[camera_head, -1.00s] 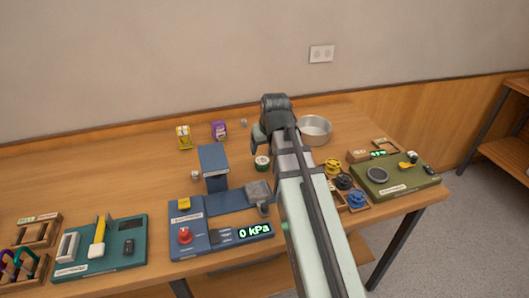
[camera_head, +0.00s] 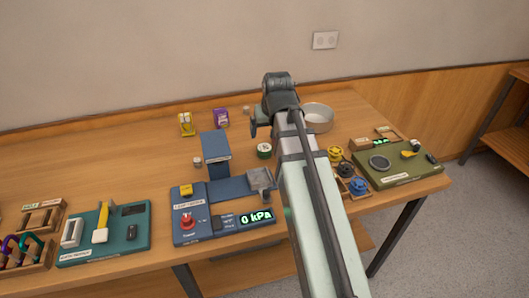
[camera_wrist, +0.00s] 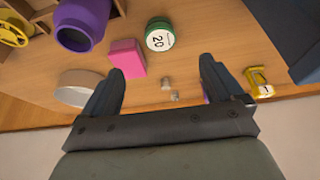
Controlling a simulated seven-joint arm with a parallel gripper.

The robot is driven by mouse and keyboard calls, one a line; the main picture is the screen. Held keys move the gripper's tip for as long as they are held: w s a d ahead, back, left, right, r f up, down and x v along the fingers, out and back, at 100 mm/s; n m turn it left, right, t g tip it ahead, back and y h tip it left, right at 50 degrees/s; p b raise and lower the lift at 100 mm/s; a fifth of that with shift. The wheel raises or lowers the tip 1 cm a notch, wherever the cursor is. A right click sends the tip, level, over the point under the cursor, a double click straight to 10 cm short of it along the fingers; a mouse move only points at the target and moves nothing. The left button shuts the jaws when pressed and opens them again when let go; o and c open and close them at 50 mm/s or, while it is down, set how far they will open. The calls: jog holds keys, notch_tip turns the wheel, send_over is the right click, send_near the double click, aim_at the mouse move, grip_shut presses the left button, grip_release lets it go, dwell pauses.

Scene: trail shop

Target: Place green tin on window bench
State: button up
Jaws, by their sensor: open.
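The green tin (camera_head: 264,151) stands on the wooden table, just left of my arm in the head view. In the wrist view the green tin (camera_wrist: 159,37) shows its white top marked "20", beyond the gap between my fingers and apart from them. My gripper (camera_wrist: 161,66) is open and empty; in the head view its fingertips are mostly hidden by my arm. No window shows, and I cannot tell which surface is the window bench.
A pink block (camera_wrist: 127,58) lies close by the tin in the wrist view. A round metal pan (camera_head: 317,118), a blue stand (camera_head: 215,145), a gauge panel (camera_head: 190,222) and yellow and blue spools (camera_head: 358,186) surround it. Clear wood lies at the table's left back.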

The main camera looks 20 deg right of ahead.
aim_at(264, 147)
jog(key=w+f+m+h, duration=0.1)
jog(key=f+m, duration=0.1)
jog(key=w+a+f+m+h, duration=0.1)
jog(key=f+m, duration=0.1)
jog(key=f, duration=0.1)
jog(key=w+f+m+h, duration=0.1)
jog(key=f+m, duration=0.1)
jog(key=shift+a+f+t, duration=0.3)
jog(key=shift+f, duration=0.05)
jog(key=shift+x, duration=2.65)
jog(key=shift+d+r, duration=0.1)
jog(key=shift+d, duration=0.1)
jog(key=c, duration=1.2)
jog(key=shift+r, duration=0.15)
